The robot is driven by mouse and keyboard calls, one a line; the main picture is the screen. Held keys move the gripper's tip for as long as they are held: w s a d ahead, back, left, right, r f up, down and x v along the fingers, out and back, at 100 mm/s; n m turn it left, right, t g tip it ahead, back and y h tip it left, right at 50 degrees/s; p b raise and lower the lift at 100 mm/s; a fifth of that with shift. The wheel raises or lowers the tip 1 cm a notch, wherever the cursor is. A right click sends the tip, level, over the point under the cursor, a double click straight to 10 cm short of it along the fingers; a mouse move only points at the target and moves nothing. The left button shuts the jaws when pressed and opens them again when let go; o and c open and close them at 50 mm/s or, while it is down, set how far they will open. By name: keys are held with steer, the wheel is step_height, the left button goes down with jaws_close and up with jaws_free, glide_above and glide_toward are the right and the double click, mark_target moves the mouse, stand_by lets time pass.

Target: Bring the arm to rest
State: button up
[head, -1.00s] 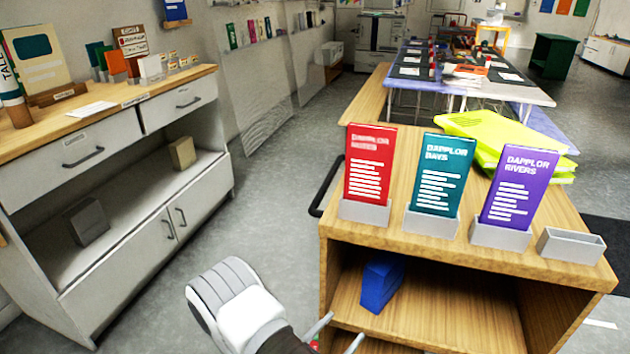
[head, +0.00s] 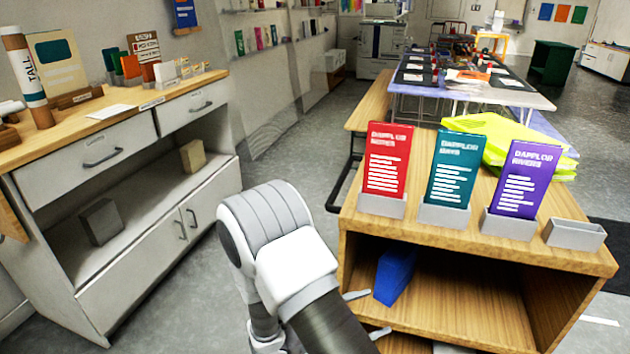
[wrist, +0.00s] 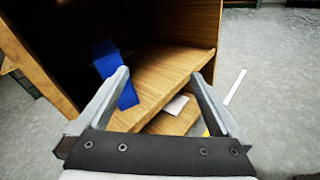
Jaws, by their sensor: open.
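My gripper (head: 368,315) is open and empty in front of the wooden cart (head: 390,228), at the left part of its open shelf. In the wrist view, the two fingers of my gripper (wrist: 160,80) stand wide apart, facing the shelf. A blue object (head: 395,275) leans on the shelf inside the cart. It also shows in the wrist view (wrist: 115,75), partly behind the left finger. My arm is raised between the cart and the white cabinet.
Red (head: 387,160), teal (head: 455,170) and purple (head: 522,178) leaflets stand in grey holders on the cart, beside an empty holder (head: 574,234). Yellow-green vests (head: 490,140) lie behind. The white cabinet (head: 100,240) stands at left. Grey floor lies between cabinet and cart.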

steer(key=s+d+r+m+g+y, duration=0.3)
steer(key=s+r+m+y, duration=0.2)
steer(key=s+r+m, duration=0.4)
steer(key=s+d+r+m+g+y, duration=0.3)
steer(key=s+r+m+g+y, duration=0.25)
steer(key=r, duration=0.45)
steer(key=s+a+r+m+t+y+p, duration=0.1)
steer(key=r+m+t+y+p, duration=0.1)
steer(key=r+p, duration=1)
steer(key=s+a+r+m+t+y+p, duration=0.2)
steer(key=r+t+p, duration=0.3)
steer(key=r+p, duration=0.7)
step_height(320, 180, up, 7)
steer(key=shift+s+a+r+m, duration=0.15)
steer(key=shift+a+m, duration=0.1)
steer(key=shift+m, duration=0.5)
steer(key=shift+c, duration=0.2)
